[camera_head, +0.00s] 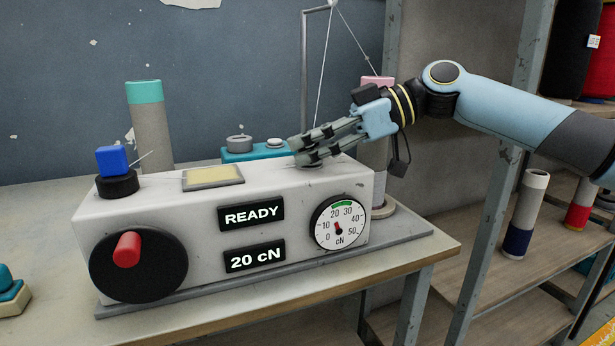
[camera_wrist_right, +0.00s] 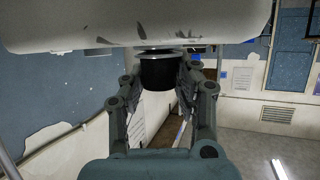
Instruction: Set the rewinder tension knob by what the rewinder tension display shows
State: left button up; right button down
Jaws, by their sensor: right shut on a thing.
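The pale rewinder box (camera_head: 290,205) stands on the table. Its front has a black display reading "20 cN" (camera_head: 254,257) and another reading "READY" (camera_head: 251,215). A round dial (camera_head: 340,222) marked 0 to 50 cN has a green band at its top; its short red needle points up and left, exact value unclear. My right gripper (camera_head: 298,151) is over the right end of the box top, shut on a knob that its fingers mostly hide in the head view. The right wrist view shows this black round knob (camera_wrist_right: 160,72) between the fingers. My left gripper is not in view.
A black wheel with a red handle (camera_head: 127,250) is at the box's left front. A blue block on a black base (camera_head: 113,168) and a yellow pad (camera_head: 213,177) are on top. A teal-topped cone (camera_head: 150,120) stands behind. Shelves (camera_head: 480,270) with spools are at right.

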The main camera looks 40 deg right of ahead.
jog(key=shift+n+g+y+b, duration=0.5)
jog(key=shift+n+g+b, duration=0.5)
jog(key=shift+g+b, duration=0.1)
jog(key=c, duration=1)
grip_release()
jog(key=shift+o, duration=0.2)
jog(key=shift+d, duration=0.15)
jog(key=v, duration=0.6)
jog(key=shift+s+d+f, duration=0.15)
jog(key=shift+s+d+r, duration=0.15)
jog(key=shift+d+r, duration=0.2)
jog(key=shift+d, duration=0.05)
